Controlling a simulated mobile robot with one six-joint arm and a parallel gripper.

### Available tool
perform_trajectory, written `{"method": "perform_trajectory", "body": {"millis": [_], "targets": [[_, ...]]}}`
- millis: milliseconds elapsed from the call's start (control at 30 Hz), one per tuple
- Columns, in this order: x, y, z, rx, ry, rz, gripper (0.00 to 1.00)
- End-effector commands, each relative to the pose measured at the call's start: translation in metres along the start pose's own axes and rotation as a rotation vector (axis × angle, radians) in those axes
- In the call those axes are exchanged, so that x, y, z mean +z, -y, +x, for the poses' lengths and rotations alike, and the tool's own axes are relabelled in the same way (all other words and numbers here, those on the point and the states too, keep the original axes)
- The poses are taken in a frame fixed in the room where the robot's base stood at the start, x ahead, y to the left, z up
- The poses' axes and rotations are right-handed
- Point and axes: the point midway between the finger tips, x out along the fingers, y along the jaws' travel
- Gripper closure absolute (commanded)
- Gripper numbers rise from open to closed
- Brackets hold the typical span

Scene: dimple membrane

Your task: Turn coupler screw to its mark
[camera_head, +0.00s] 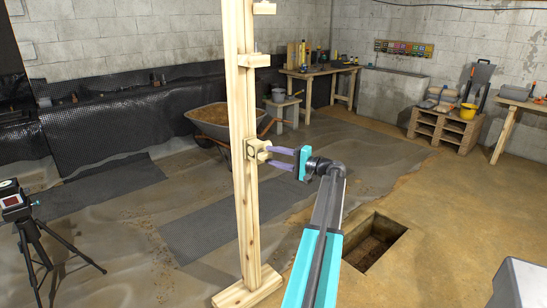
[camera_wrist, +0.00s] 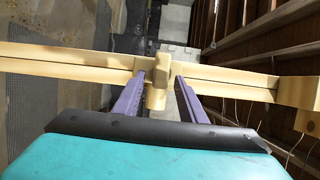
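A pale wooden post (camera_head: 247,200) stands upright on a flat foot. A small wooden block with a peg-like knob (camera_head: 263,148), probably the coupler screw, sticks out from it at mid-height. In the wrist view the post (camera_wrist: 70,58) runs across the picture and the knob (camera_wrist: 157,98) points toward me. My gripper (camera_head: 270,156) has its two purple fingers spread toward the block. In the wrist view my gripper (camera_wrist: 158,82) is open, with a finger on each side of the knob and gaps visible. I cannot make out a mark on the screw.
A wheelbarrow (camera_head: 220,118) stands behind the post. A tripod with a device (camera_head: 15,200) is at the left. Another wooden block (camera_head: 254,60) sits higher on the post.

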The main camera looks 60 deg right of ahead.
Motion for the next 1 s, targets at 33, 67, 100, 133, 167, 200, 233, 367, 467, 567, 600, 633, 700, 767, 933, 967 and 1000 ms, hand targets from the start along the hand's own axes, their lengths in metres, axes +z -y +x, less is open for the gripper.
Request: {"method": "perform_trajectory", "body": {"millis": [33,67,100,133,167,200,233,367,467,567,600,633,700,767,933,967,1000], "targets": [[0.0,-0.001,-0.004,0.0,-0.001,0.0,0.62],[0.0,-0.001,-0.006,0.0,-0.002,0.0,0.62],[0.0,-0.001,-0.009,0.0,-0.002,0.0,0.62],[0.0,-0.001,-0.012,0.0,-0.002,0.0,0.62],[0.0,-0.001,-0.015,0.0,-0.002,0.0,0.62],[0.0,-0.001,-0.021,0.0,-0.002,0.0,0.62],[0.0,-0.001,-0.025,0.0,-0.002,0.0,0.62],[0.0,-0.001,-0.044,0.0,-0.003,0.0,0.62],[0.0,-0.001,-0.061,0.0,-0.003,0.0,0.62],[0.0,-0.001,-0.078,0.0,-0.003,0.0,0.62],[0.0,-0.001,-0.084,0.0,-0.003,0.0,0.62],[0.0,-0.001,-0.089,0.0,-0.003,0.0,0.62],[0.0,-0.001,-0.1,0.0,-0.003,0.0,0.62],[0.0,-0.001,-0.108,0.0,-0.003,0.0,0.62],[0.0,0.0,-0.127,-0.001,-0.002,0.0,0.62],[0.0,0.0,-0.129,-0.001,-0.002,0.0,0.62],[0.0,0.0,-0.131,-0.001,-0.002,0.0,0.62]]}}
